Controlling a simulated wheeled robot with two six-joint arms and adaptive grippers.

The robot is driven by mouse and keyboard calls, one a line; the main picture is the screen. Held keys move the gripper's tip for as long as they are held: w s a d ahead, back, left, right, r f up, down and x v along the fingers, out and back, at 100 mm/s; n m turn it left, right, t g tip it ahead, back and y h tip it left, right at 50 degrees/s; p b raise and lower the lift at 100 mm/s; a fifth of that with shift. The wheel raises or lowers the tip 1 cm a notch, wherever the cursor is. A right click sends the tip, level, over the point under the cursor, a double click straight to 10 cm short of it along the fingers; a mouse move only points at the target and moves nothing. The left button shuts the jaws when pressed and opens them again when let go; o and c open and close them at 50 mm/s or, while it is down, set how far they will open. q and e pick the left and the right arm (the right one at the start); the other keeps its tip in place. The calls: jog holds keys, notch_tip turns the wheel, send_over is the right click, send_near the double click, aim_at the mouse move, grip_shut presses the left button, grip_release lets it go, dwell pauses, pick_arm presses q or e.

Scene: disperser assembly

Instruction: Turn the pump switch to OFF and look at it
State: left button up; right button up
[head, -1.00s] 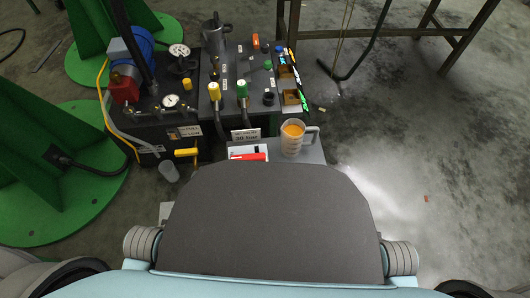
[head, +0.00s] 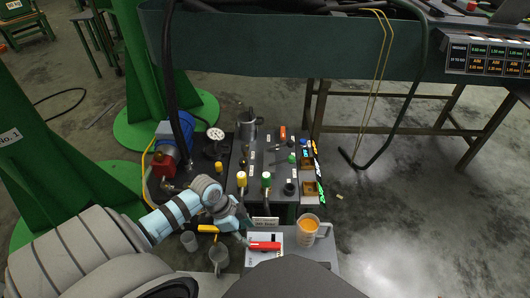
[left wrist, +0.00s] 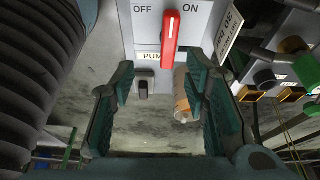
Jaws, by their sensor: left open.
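The pump switch is a red lever (head: 265,246) on a pale panel (head: 262,257) low at the front of the machine. In the left wrist view the red lever (left wrist: 170,38) stands nearly upright, its upper end between the OFF and ON labels and closer to ON. A partly covered label starting "PUM" sits beside it. My left gripper (head: 243,238) is beside the lever's left end in the head view. In the left wrist view its two teal fingers (left wrist: 158,72) are apart with nothing between them, their tips around the lever's lower end. Contact cannot be told. My right gripper is out of view.
A jug of orange liquid (head: 308,228) stands right of the switch. Knobs and the yellow and green valves (head: 266,181) rise behind it. A large green stand (head: 60,165) is farther left. Floor at the right is clear.

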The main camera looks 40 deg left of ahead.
pick_arm(q)
jog(key=w+a+r, duration=0.1)
jog(key=r, duration=0.1)
jog(key=b, duration=0.5)
send_over(264, 245)
jog(key=s+a, duration=0.2)
jog(key=shift+m, duration=0.3)
jog(key=f, duration=0.7)
jog(key=shift+w+a+f, duration=0.15)
jog(key=shift+a+f, duration=0.05)
jog(key=shift+f, duration=0.2)
jog(key=b+x, duration=0.2)
jog(key=x, duration=0.2)
jog(key=shift+w+d+f, duration=0.1)
jog(key=shift+f, duration=0.15)
jog(key=shift+w+d+f+b, duration=0.2)
jog(key=shift+d+f+b, duration=0.05)
jog(key=shift+f+b, duration=0.35)
jog(key=shift+d+f, duration=0.1)
jog(key=shift+f, duration=0.1)
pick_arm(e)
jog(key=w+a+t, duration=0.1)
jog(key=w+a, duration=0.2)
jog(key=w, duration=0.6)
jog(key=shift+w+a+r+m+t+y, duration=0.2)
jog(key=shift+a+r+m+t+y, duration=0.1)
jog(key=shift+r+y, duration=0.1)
pick_arm(q)
jog(key=shift+c, duration=0.6)
grip_shut()
